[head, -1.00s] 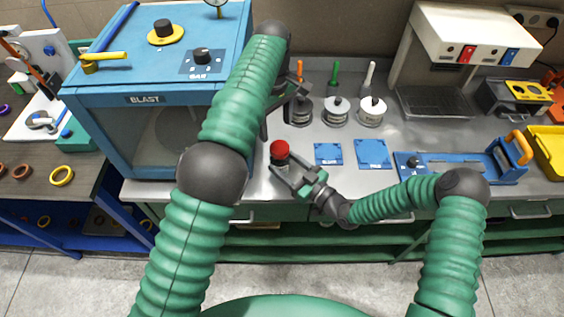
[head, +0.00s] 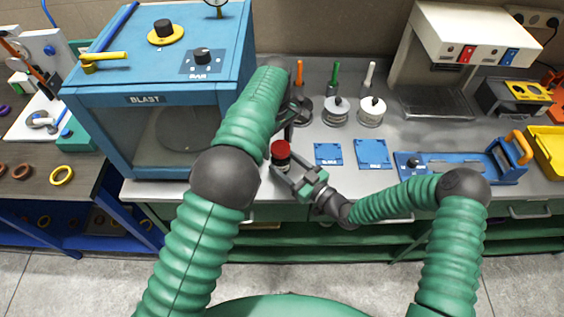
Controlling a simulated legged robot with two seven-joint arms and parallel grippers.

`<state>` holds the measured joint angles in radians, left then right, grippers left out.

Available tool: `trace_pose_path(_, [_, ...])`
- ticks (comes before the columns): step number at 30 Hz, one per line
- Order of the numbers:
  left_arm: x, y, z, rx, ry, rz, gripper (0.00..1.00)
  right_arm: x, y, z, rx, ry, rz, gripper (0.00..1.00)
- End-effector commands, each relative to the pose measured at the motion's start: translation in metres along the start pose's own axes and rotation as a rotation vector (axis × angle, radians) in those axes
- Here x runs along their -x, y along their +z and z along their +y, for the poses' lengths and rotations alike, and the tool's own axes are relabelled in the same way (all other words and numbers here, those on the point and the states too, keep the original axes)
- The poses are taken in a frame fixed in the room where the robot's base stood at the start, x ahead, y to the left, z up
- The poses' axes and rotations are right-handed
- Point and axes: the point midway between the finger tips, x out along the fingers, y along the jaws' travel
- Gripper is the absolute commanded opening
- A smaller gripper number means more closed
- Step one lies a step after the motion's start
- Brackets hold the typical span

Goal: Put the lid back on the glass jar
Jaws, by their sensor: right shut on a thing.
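A small jar with a red top (head: 281,150) stands on the steel bench near its front edge. The red looks like its lid; I cannot tell whether it is seated fully. My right gripper (head: 284,166) is shut on the jar's body from the front right, below the red top. My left gripper (head: 287,132) is just behind and above the red top, partly hidden by my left forearm. Its fingers are too small and dark to tell whether they are open or touching the lid.
A blue blast cabinet (head: 145,110) stands at the left. Pots with an orange, a green (head: 335,110) and a white brush (head: 371,110) stand behind. Two blue plates (head: 328,154) lie to the right of the jar. A blue tool (head: 450,166) lies farther right.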

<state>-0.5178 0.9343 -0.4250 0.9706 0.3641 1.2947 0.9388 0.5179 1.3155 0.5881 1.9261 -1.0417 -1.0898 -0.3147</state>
Motion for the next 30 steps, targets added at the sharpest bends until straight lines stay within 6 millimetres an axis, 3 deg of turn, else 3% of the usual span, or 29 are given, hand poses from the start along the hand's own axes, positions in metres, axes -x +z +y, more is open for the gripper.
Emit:
trace_pose_path(2, [0.0001, 0.0001, 0.0001, 0.000, 0.000, 0.000, 0.57, -0.0002, -0.0010, 0.0004, 0.001, 0.000, 0.002, 0.00])
trace_pose_path(14, [-0.0002, -0.0001, -0.0016, 0.000, -0.005, -0.002, 0.05, -0.0001, -0.0007, 0.0028, 0.000, 0.007, 0.001, 0.00])
trace_pose_path(18, [-0.0005, -0.0001, -0.0019, -0.037, -0.007, -0.004, 0.01, 0.0000, -0.0006, 0.0040, 0.000, 0.009, 0.001, 0.00])
trace_pose_path(20, [-0.0007, -0.0008, -0.0015, -0.122, -0.008, -0.005, 0.01, 0.0001, -0.0006, 0.0046, 0.000, 0.010, 0.001, 0.00])
trace_pose_path(30, [-0.0017, -0.0017, 0.0051, -1.060, -0.014, -0.013, 0.01, 0.0008, -0.0006, 0.0064, 0.000, 0.013, 0.002, 0.00])
